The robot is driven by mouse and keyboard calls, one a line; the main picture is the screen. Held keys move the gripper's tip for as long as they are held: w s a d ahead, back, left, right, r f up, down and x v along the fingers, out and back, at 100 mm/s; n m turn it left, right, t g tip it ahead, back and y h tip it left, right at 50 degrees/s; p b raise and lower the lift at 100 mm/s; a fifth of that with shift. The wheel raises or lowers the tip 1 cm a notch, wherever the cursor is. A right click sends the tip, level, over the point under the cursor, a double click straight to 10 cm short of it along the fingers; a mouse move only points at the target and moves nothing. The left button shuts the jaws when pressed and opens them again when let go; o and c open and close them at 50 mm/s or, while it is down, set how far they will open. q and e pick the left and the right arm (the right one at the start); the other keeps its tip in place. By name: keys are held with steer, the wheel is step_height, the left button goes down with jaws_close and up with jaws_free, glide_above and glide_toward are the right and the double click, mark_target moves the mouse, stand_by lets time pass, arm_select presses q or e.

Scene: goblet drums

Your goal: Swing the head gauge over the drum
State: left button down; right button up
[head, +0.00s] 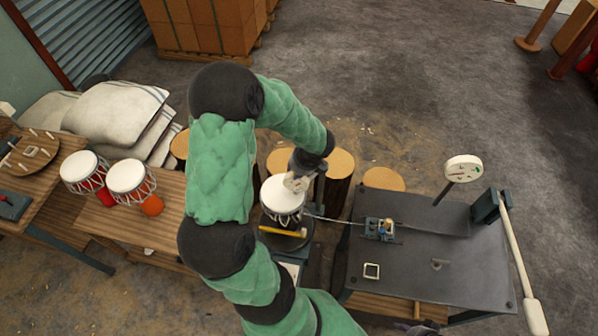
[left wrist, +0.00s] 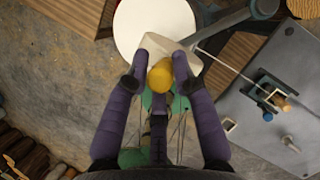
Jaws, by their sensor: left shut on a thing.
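The drum (head: 283,199) with a white head stands upright on a dark round stand in the middle of the head view. Its white head (left wrist: 140,25) also shows at the top of the left wrist view. My left gripper (head: 301,172) is at the drum's far right edge. In the left wrist view its purple fingers (left wrist: 156,78) are shut on a cream block, which looks like the head gauge (left wrist: 158,45). The block overlaps the drum head's near edge in that view, and a yellow knob is between the fingers. I cannot tell whether it touches the head.
A grey bench (head: 440,262) with a dial on a stem (head: 464,168) and a small clamp (head: 380,228) stands right. A yellow bar (head: 284,232) lies before the drum. Two more drums (head: 130,177) stand on a wooden bench at left. Log stools (head: 340,165) stand behind.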

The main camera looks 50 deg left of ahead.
arm_select(q)
steer(key=shift+w+a+r, duration=0.25)
steer(key=shift+w+r, duration=0.05)
steer(key=shift+w, duration=0.05)
steer(key=c, duration=1.2)
jaws_free()
steer(key=shift+o, duration=0.4)
steer(key=shift+f, duration=0.1)
steer(key=shift+d+f, duration=0.1)
steer(key=shift+d, duration=0.05)
steer(key=shift+s, duration=0.1)
steer(key=v, duration=1.2)
